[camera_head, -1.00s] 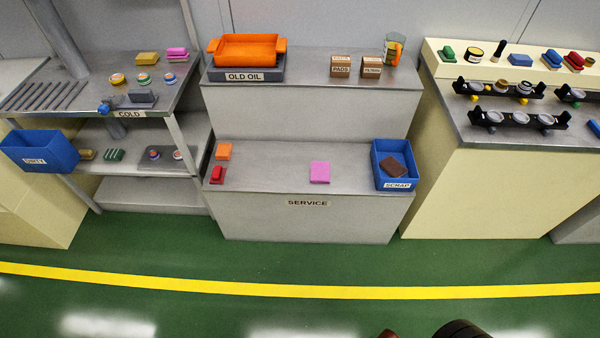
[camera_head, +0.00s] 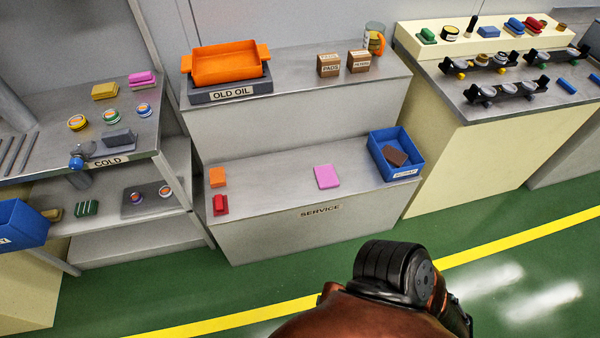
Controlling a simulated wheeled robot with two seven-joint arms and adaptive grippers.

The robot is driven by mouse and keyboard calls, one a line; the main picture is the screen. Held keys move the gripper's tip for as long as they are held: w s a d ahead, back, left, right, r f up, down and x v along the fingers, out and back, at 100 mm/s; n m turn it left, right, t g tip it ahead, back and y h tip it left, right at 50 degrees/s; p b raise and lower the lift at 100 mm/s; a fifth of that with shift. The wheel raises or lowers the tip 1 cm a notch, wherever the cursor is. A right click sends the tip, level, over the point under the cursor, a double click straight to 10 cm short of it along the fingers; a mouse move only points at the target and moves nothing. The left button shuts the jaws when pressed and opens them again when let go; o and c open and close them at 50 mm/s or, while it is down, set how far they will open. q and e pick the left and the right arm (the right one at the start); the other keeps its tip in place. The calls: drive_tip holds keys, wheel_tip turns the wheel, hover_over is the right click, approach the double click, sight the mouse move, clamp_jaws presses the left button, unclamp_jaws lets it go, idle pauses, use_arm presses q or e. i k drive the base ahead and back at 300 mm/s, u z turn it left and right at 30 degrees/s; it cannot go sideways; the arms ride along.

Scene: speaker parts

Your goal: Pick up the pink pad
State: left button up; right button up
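A flat pink pad (camera_head: 326,177) lies on the lower step of the grey service bench (camera_head: 272,194), near its middle. It lies apart from the other things on that step. Another pink item (camera_head: 142,78) lies on the top of the shelf at the left. A black and brown link of one of my arms (camera_head: 395,285) shows at the bottom, in front of the bench. I cannot see either gripper's fingers.
On the lower step stand an orange block (camera_head: 217,177), a red item (camera_head: 220,205) and a blue scrap bin (camera_head: 409,171) holding a brown piece. An orange tray (camera_head: 228,65) and small boxes (camera_head: 328,65) stand on the upper step. The step around the pink pad is clear.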

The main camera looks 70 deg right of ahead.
sight(326, 178)
drive_tip(key=z, duration=0.15)
drive_tip(key=i, duration=0.7)
drive_tip(key=z, duration=1.2)
drive_tip(key=i, duration=0.6)
drive_tip(key=z, duration=0.65)
